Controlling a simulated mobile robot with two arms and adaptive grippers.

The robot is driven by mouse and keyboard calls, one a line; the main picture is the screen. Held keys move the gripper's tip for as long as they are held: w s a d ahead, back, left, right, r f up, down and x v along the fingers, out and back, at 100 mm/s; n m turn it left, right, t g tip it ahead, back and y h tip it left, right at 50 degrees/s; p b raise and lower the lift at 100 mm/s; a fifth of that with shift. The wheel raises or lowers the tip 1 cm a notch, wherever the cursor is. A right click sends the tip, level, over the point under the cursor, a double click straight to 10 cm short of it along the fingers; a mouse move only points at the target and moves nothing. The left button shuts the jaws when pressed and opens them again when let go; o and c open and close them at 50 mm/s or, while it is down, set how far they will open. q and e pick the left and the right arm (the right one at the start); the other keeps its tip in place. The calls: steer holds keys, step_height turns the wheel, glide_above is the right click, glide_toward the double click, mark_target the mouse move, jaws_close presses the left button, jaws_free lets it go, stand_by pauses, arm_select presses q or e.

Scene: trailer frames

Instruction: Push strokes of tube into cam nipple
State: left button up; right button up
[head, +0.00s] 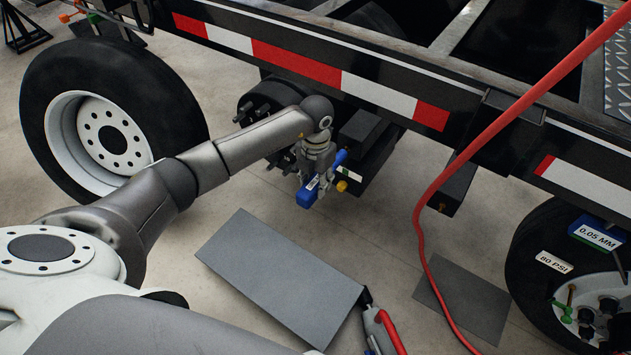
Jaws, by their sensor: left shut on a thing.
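My left arm reaches from the left under the trailer's side rail. My left gripper (314,178) is shut on a small blue tube (307,195) with a white label, beside the dark brake parts. A yellow-tipped fitting (341,186) shows just right of the tube, close to it. I cannot tell whether the tube touches it or whether it is the cam nipple. The gripper partly hides the tube.
A trailer rail (296,63) with red and white tape runs above. A tyre (107,120) stands left, another wheel (585,275) right. A red hose (421,225) hangs at right. Grey mats (280,275) lie on the floor.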

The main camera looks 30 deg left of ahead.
arm_select(q)
steer(key=shift+w, duration=0.4)
arm_select(e)
steer(key=shift+w+a+r, duration=0.1)
steer(key=shift+r, duration=0.1)
stand_by(0.4)
arm_select(q)
steer(key=shift+w+r+b, duration=0.1)
steer(key=shift+w+b, duration=0.1)
steer(key=shift+b, duration=0.2)
stand_by(0.3)
steer(key=shift+w+d+b, duration=0.1)
steer(key=shift+w+b, duration=0.2)
steer(key=shift+w, duration=0.1)
arm_select(e)
steer(key=shift+w+a+t, duration=0.25)
steer(key=shift+w+t, duration=0.35)
steer(key=shift+w, duration=0.35)
stand_by(0.7)
steer(key=shift+s+d+f+g, duration=0.2)
steer(key=shift+s+g, duration=0.05)
steer(key=shift+s, duration=0.3)
steer(key=shift+s+d+f+g, duration=0.15)
steer(key=shift+s+g, duration=0.1)
steer(key=shift+s, duration=0.3)
stand_by(0.6)
